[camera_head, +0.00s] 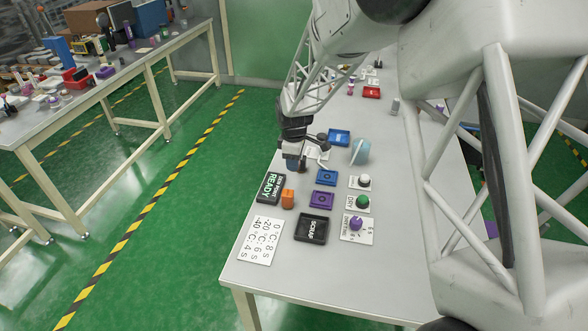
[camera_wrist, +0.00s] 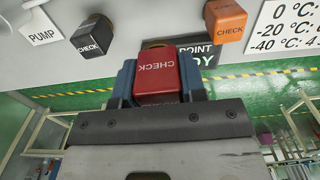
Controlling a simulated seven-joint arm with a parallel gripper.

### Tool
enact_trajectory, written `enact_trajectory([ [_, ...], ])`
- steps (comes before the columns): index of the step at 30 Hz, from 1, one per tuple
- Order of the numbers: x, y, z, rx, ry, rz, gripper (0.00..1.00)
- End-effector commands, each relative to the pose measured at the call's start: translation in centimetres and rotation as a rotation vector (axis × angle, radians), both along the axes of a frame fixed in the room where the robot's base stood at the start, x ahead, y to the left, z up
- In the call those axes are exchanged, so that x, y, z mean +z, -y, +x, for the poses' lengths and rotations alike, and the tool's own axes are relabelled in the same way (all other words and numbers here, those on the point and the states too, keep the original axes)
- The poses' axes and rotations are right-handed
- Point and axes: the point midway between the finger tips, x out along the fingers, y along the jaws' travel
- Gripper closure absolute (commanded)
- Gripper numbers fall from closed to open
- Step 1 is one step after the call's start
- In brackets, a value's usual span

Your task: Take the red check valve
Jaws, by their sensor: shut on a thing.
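The red check valve (camera_wrist: 157,76) is a block with the word CHECK on it, in the middle of the wrist view. My gripper (camera_wrist: 157,90) is shut on it, with a blue-grey finger on each side. In the head view my gripper (camera_head: 294,160) is over the table's left edge, behind the dark READY sign; I cannot make out the red valve there. An orange check valve (camera_wrist: 225,18) is to the right in the wrist view and also shows in the head view (camera_head: 288,198). A black check valve (camera_wrist: 92,36) is to the left.
The READY sign (camera_head: 270,187) and a white temperature card (camera_head: 260,241) lie in front. Knob panels, including a purple-knob one (camera_head: 357,229), are to the right.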

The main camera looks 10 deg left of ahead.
Motion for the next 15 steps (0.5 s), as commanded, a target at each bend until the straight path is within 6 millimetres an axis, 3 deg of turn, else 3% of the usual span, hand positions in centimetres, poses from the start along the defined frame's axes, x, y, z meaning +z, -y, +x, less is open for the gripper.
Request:
enact_trajectory([
  [5,0.96,-0.01,0.01,0.0,0.001,0.0,0.88],
  [15,1.02,0.0,0.0,0.0,0.0,0.0,0.88],
])
